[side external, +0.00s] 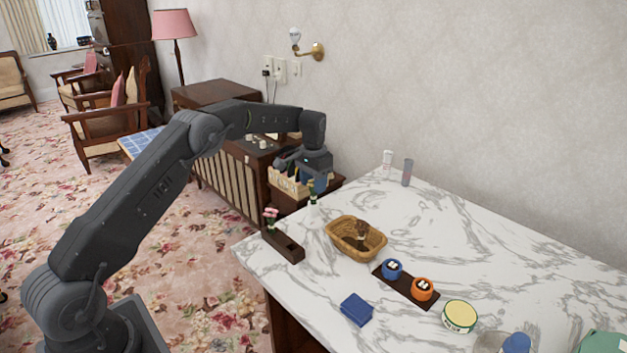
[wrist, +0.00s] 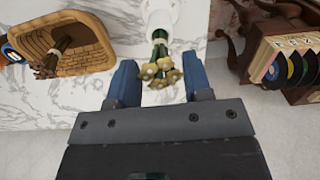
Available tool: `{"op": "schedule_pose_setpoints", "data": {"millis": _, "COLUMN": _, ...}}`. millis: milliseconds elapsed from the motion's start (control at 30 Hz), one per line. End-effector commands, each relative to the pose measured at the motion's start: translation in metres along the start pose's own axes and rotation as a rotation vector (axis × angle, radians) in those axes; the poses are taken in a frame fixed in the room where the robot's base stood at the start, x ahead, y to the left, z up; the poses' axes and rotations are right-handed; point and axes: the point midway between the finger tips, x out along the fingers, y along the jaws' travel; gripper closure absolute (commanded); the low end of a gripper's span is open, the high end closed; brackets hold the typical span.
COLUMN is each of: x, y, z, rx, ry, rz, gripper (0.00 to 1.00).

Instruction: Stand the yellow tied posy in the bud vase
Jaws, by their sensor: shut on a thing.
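The yellow posy (wrist: 161,70) has small yellow heads and dark green stems. It sits between the blue fingers of my gripper (wrist: 161,80), heads towards me, stems pointing away. My gripper (side external: 317,187) is shut on it and points down over the table's far left part. The white bud vase (wrist: 160,14) lies straight beyond the stems in the wrist view; it shows small below my gripper in the side view (side external: 314,211). The stems overlap the vase's mouth; I cannot tell how deep they reach. The fingers partly hide the posy in the side view.
A wicker basket (side external: 342,245) holding a brown bundle stands right of the vase. A dark wooden box (side external: 285,246) with pink flowers is to the left. A dark tray (side external: 400,288) with cups is nearer. A record rack (wrist: 262,60) is beyond the table edge.

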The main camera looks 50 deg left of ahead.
Motion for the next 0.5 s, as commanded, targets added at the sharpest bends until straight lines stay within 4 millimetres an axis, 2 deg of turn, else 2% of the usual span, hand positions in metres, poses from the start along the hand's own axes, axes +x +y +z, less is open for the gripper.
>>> {"op": "schedule_pose_setpoints", "data": {"millis": 467, "x": 0.012, "y": 0.000, "z": 0.000, "rx": 0.000, "ry": 0.000, "rz": 0.000, "gripper": 0.71}}
{"op": "schedule_pose_setpoints", "data": {"millis": 500, "x": 0.012, "y": 0.000, "z": 0.000, "rx": 0.000, "ry": 0.000, "rz": 0.000, "gripper": 0.53}}
